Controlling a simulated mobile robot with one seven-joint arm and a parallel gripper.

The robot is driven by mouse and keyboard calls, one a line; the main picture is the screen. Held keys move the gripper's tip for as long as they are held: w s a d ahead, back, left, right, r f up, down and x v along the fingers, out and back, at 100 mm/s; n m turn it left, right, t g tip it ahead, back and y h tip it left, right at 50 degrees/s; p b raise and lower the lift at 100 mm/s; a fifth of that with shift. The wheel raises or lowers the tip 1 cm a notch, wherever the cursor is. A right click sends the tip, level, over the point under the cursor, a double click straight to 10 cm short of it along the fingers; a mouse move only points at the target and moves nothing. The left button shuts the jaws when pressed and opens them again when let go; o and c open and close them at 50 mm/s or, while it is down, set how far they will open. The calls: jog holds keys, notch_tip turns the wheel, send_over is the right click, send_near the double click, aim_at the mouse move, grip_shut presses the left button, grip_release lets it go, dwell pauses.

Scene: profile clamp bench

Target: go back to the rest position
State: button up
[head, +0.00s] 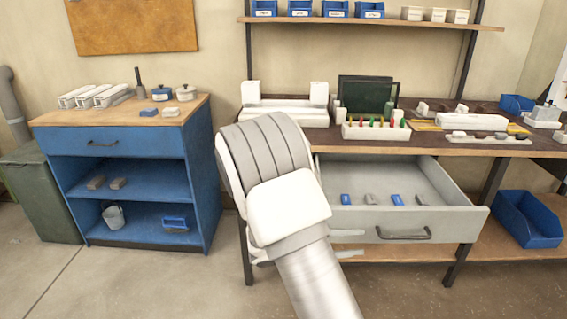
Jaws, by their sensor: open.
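My arm stands in the middle of the head view, its pale links covering part of the bench front. My gripper (350,243) is mostly hidden behind the arm. Two pale fingertips show to the right of it, apart from each other, with nothing seen between them. They appear in front of the open drawer's lower left part. The grey drawer (455,219) is pulled out from the bench and holds small blue blocks (345,199) and grey blocks (371,199). No part of my gripper is seen inside the drawer.
The dark-topped bench (465,147) carries a rack of coloured pieces (376,131) and other parts. A blue cabinet (125,143) stands at left beside a green bin (38,190). A blue crate (527,219) sits on the lower shelf at right. Floor between cabinet and bench is clear.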

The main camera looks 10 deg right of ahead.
jog(key=s+a+r+m+g+y, duration=0.25)
jog(key=s+r+m+y, duration=0.35)
jog(key=s, duration=0.5)
jog(key=s+a+r+m+t+y, duration=0.2)
jog(key=s+a+r+t+y, duration=0.4)
jog(key=s+a+r+y, duration=0.35)
notch_tip(320, 180, up, 21)
jog(key=a+p, duration=0.1)
jog(key=p, duration=1.8)
jog(key=shift+a+p, duration=0.25)
jog(key=shift+p, duration=0.15)
jog(key=shift+d+f+t, duration=0.1)
jog(key=shift+d+t, duration=0.05)
jog(key=shift+t, duration=0.1)
